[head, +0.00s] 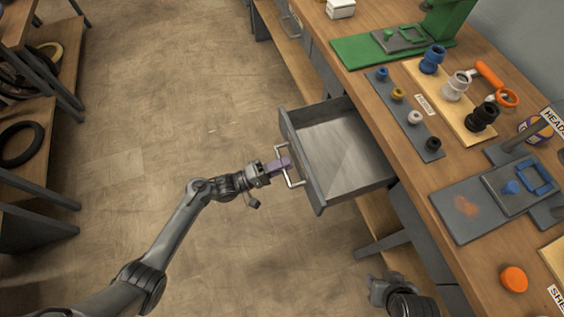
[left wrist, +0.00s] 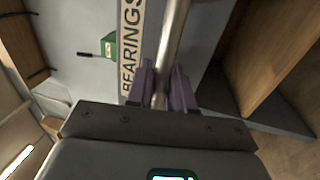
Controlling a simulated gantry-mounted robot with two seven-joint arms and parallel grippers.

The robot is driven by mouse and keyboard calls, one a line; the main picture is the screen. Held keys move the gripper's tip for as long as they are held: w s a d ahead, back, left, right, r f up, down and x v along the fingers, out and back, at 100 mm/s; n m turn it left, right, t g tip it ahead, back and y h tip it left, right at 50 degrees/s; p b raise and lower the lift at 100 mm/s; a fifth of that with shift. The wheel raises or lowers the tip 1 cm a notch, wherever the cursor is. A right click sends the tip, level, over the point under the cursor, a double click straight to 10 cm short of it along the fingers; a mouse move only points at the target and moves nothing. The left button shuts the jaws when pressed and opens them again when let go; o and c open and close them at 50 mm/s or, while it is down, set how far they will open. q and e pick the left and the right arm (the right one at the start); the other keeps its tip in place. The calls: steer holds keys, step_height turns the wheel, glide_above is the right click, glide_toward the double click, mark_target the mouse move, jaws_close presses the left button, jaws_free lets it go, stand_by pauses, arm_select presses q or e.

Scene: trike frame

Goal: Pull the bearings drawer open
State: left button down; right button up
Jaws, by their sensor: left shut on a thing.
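The bearings drawer (head: 346,190) is a grey metal drawer standing well out from under the workbench, and its visible inside looks empty. Its pale bar handle (head: 289,178) is on the front face. In the left wrist view the handle shows as a metal bar (left wrist: 174,45), beside a label reading BEARINGS (left wrist: 131,50). My left gripper (head: 285,163) has purple fingers and is shut on the handle, with the bar between the fingers in the left wrist view (left wrist: 163,88). My right gripper (head: 376,284) is low in the head view, below the drawer and apart from it; its fingers are mostly hidden.
The wooden workbench (head: 395,130) carries a grey strip of small parts (head: 405,110), a board with larger coloured parts (head: 440,95), a green fixture (head: 385,50) and an orange cap (head: 513,279). A shelf with tyres (head: 20,145) stands at left. The floor between is clear.

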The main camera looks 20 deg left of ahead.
arm_select(q)
steer(key=c, duration=1.2)
jaws_free()
steer(key=p+v, duration=0.1)
steer(key=v, duration=0.9)
steer(key=shift+s+a, duration=0.25)
